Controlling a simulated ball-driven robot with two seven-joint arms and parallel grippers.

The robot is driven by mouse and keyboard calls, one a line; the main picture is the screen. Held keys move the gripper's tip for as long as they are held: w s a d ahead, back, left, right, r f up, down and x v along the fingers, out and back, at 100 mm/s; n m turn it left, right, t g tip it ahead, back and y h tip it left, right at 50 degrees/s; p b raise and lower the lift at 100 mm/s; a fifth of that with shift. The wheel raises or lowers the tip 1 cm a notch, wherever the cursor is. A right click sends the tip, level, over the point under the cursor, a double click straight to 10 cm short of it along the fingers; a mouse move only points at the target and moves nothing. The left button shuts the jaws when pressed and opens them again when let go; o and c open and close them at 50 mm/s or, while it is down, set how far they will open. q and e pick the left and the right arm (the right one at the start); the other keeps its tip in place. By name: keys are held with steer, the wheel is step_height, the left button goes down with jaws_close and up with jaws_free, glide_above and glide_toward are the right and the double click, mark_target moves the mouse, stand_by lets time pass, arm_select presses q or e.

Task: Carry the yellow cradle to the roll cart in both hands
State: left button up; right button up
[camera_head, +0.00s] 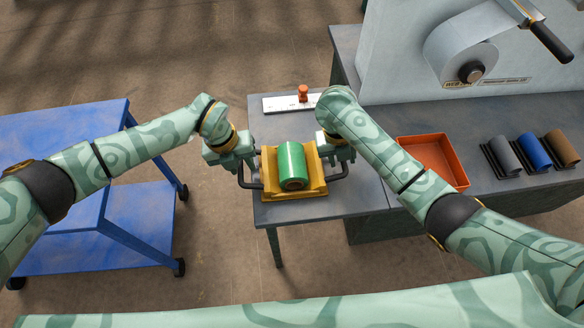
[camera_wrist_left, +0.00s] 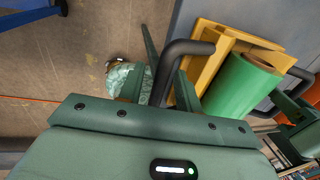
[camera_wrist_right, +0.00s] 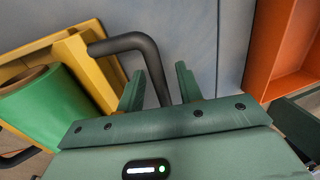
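The yellow cradle (camera_head: 308,191) sits on the grey table with a green roll (camera_head: 289,158) lying in it. Black handles stick out from its left and right sides. My left gripper (camera_head: 238,163) is at the left handle (camera_wrist_left: 187,48); in the left wrist view its fingers are apart with the handle between them. My right gripper (camera_head: 340,158) is at the right handle (camera_wrist_right: 125,43); in the right wrist view its open fingers stand either side of the bar, with gaps showing. The blue roll cart (camera_head: 60,140) stands to the left, apart from the table.
A white plate with an orange knob (camera_head: 303,93) lies behind the cradle. An orange tray (camera_head: 435,158) and grey, blue and brown rolls (camera_head: 535,152) are at the right, before a large machine (camera_head: 400,50). The cart's top looks empty. Bare floor separates cart and table.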

arm_select(q)
jaws_close()
arm_select(e)
jaws_close()
arm_select(q)
steer(key=shift+r, duration=0.1)
arm_select(e)
steer(key=shift+r, duration=0.15)
